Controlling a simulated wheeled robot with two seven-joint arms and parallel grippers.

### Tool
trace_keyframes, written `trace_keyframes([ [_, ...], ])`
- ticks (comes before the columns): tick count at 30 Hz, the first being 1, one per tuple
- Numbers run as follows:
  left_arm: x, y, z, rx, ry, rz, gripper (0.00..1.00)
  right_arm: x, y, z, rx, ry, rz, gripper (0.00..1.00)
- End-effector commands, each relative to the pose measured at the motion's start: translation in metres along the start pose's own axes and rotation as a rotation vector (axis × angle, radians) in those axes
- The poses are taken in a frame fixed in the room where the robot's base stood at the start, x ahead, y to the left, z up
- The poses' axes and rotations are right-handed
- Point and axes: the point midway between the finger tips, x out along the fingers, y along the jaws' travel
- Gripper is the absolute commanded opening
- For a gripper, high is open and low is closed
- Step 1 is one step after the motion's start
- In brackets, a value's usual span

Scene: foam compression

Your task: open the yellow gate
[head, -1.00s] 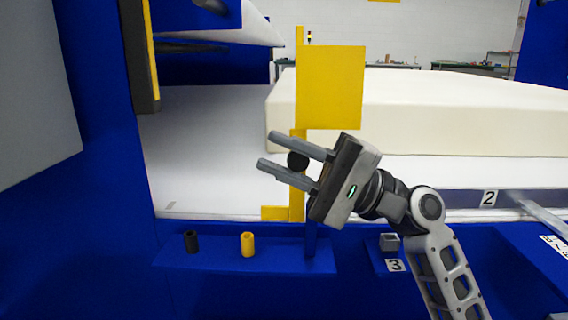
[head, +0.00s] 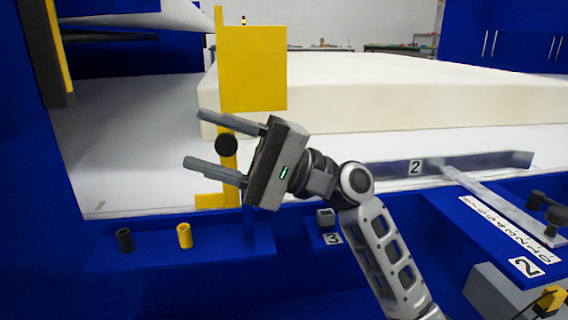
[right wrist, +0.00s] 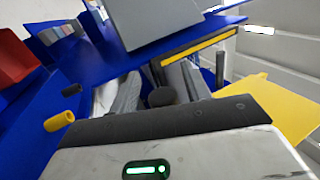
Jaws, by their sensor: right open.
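The yellow gate (head: 253,68) is a flat panel on a thin yellow post beside the white foam block. A round black knob (head: 226,145) sits on the post below the panel. My right gripper (head: 194,138) is open and empty, its two grey fingers pointing left across the post. The knob shows between the fingers, apart from both in the picture. In the right wrist view the knob (right wrist: 161,97) lies between the fingers and the gate panel (right wrist: 270,105) is at the right. I cannot tell the knob's exact depth between the fingers. My left gripper is not in view.
A blue ledge below holds a black peg (head: 124,240) and a yellow peg (head: 184,236). A small grey block (head: 325,217) stands above label 3. The foam block (head: 400,90) lies behind. A metal bar (head: 500,205) and a blue panel are at right.

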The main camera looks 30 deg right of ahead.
Motion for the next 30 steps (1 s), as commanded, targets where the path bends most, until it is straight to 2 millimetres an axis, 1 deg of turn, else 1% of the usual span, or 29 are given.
trace_keyframes([
  [5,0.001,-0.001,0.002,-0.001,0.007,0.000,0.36,-0.026,0.002,-0.001,0.002,0.004,0.003,0.48],
  [12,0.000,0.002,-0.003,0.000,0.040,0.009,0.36,-0.084,0.003,-0.001,0.002,0.006,0.004,0.48],
  [18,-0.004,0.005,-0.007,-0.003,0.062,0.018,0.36,-0.127,0.002,-0.001,0.002,0.006,0.003,0.48],
  [21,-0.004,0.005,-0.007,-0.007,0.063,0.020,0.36,-0.142,0.001,-0.001,0.002,0.004,0.004,0.48],
  [24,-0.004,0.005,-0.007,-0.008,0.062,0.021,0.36,-0.152,0.001,-0.001,0.001,0.004,0.004,0.48],
  [30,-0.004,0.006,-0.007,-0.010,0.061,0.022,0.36,-0.158,0.000,0.000,0.000,0.002,0.003,0.48],
])
